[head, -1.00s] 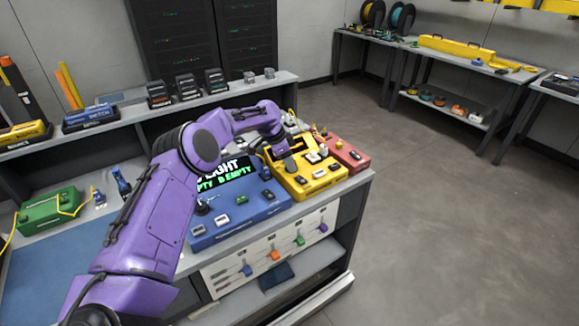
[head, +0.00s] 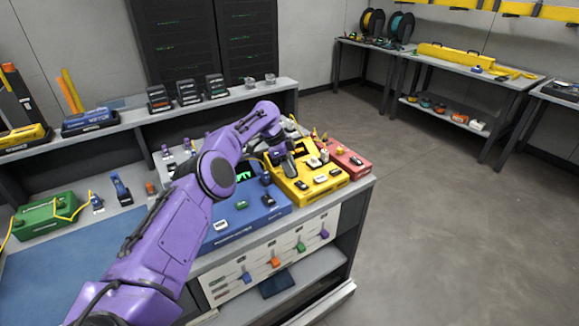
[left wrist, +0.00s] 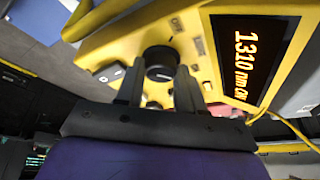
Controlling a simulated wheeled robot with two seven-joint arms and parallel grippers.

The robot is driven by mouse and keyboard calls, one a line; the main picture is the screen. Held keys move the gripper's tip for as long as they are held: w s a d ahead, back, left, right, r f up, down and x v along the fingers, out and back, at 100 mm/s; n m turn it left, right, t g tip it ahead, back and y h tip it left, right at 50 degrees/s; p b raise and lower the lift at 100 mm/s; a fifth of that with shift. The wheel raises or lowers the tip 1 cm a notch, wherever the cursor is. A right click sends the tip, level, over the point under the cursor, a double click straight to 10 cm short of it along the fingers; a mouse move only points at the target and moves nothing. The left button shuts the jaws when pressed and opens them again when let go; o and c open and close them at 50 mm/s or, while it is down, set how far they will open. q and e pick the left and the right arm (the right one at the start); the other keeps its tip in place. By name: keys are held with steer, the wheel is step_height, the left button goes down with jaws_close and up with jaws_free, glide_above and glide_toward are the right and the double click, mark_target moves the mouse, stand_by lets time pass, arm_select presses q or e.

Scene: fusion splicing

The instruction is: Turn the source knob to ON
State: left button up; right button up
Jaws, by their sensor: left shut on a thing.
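The yellow light source box (head: 318,188) stands on the right part of the bench, between a blue splicer box and a red box. In the left wrist view its round black knob (left wrist: 160,58) sits on the panel beside a lit orange display (left wrist: 258,55). The display shows 1310 nm; its last letters are hard to read. My left gripper (head: 290,170) reaches down onto the box. In the left wrist view its fingers (left wrist: 158,80) are on both sides of the knob, shut on it. The gripper hides the knob in the head view. My right gripper is not in view.
The blue box (head: 250,210) is left of the yellow box, partly behind my arm. The red box (head: 346,160) is close on the right. A green box (head: 45,215) with a yellow cable is at the left. A yellow cable (left wrist: 290,125) runs near the gripper.

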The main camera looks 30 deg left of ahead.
arm_select(q)
steer(key=o, duration=1)
steer(key=shift+o, duration=0.2)
steer(key=v, duration=1)
steer(key=shift+r, duration=0.25)
steer(key=shift+a, duration=0.15)
